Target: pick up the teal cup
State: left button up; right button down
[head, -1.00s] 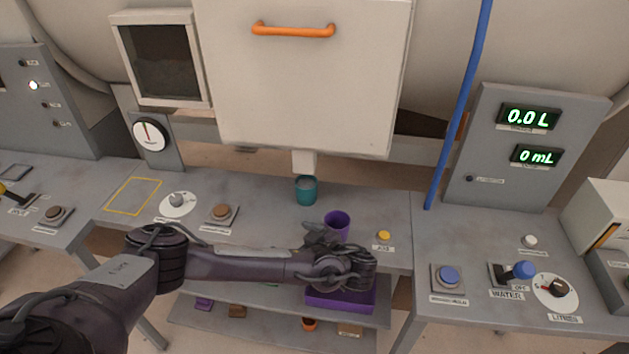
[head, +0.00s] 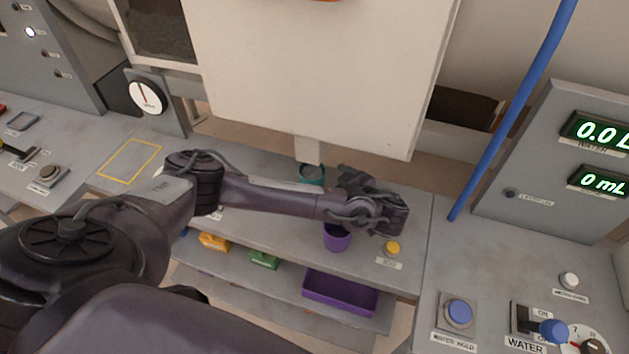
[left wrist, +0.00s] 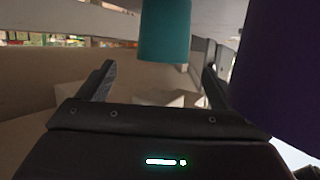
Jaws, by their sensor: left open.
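The teal cup (head: 312,174) stands upright under the white machine's spout, partly hidden by my left arm in the head view. In the left wrist view the teal cup (left wrist: 165,32) shows ahead, in line with the space between the fingers. My left gripper (head: 350,178) is beside the cup on its right in the head view. Its two spread fingers (left wrist: 160,85) show in the left wrist view with nothing gripped. I cannot tell how far the cup is from the fingertips. My right gripper is not in view.
A purple cup (head: 337,238) stands just in front of my left wrist and looms close at right in the wrist view (left wrist: 285,70). The spout (head: 308,149) hangs over the teal cup. A yellow button (head: 392,248) sits to the right.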

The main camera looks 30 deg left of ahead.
aim_at(305, 167)
pick_arm(q)
jog(key=shift+w+a+f+b, duration=0.1)
jog(key=shift+a+f+b, duration=0.3)
jog(key=shift+f+b, duration=0.05)
jog(key=shift+w+a, duration=0.15)
jog(key=shift+a, duration=0.05)
jog(key=shift+w+a+f+b, duration=0.1)
jog(key=shift+w+a+b, duration=0.1)
jog(key=shift+b, duration=0.3)
jog(key=a+b, duration=0.1)
jog(key=a+f+b, duration=0.1)
jog(key=b, duration=0.1)
jog(key=shift+a, duration=0.1)
jog(key=shift+w+a+r, duration=0.15)
jog(key=shift+w+a, duration=0.05)
jog(key=shift+a, duration=0.25)
jog(key=shift+w+a+r, duration=0.1)
jog(key=shift+w+a, duration=0.1)
jog(key=shift+a, duration=0.25)
jog(key=shift+w+a+f+p, duration=0.1)
jog(key=shift+a+f+p, duration=0.05)
jog(key=shift+a+p, duration=0.15)
jog(key=shift+f, duration=0.1)
jog(key=c, duration=1.1)
jog(key=shift+c, duration=0.2)
pick_arm(e)
jog(key=f, duration=0.5)
jog(key=shift+a+f, duration=0.2)
